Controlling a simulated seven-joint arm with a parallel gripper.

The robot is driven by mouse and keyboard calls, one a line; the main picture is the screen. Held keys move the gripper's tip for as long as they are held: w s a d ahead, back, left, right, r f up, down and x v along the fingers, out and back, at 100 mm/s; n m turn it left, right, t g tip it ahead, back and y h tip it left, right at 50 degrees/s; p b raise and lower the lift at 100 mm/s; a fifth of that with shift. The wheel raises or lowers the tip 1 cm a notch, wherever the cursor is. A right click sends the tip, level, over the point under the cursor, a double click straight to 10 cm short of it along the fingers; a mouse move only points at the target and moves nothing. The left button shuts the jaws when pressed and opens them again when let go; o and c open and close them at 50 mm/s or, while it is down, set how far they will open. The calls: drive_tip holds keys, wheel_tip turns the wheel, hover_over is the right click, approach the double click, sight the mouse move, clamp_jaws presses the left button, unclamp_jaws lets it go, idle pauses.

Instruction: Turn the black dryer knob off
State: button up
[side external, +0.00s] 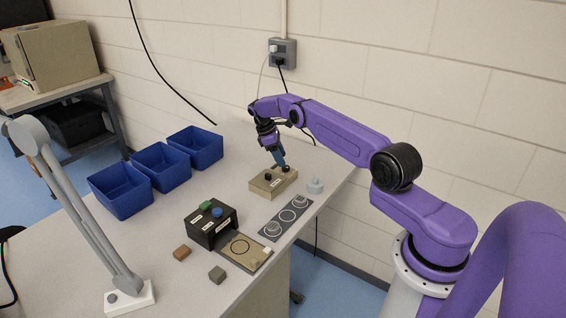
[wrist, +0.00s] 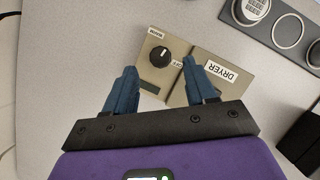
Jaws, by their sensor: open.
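The black dryer knob (wrist: 160,56) is round and sits on a beige dryer box (wrist: 181,91). Its white pointer line points toward the top of the wrist view, roughly at a small white label there. A small OFF label lies to the knob's right. A larger white label reads DRYER, upside down. My gripper (wrist: 159,68) is open, with its blue fingers apart and the knob showing between and just beyond their tips. In the side view my gripper (side external: 283,164) points down over the back of the dryer box (side external: 265,189). Whether a finger touches the knob is unclear.
A black press box (side external: 205,231) with green and blue tops stands in front. Blue bins (side external: 122,200) stand left. The table between is clear.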

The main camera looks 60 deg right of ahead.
drive_tip(key=shift+v, duration=1.9)
drive_tip(key=shift+c, duration=1.4)
wheel_tip(320, 180, up, 10)
drive_tip(key=t+y, duration=0.3)
drive_tip(key=t, duration=0.1)
hover_over(286, 167)
wheel_tip(286, 167, down, 17)
drive_tip(key=shift+f, duration=0.1)
drive_tip(key=c, duration=0.8)
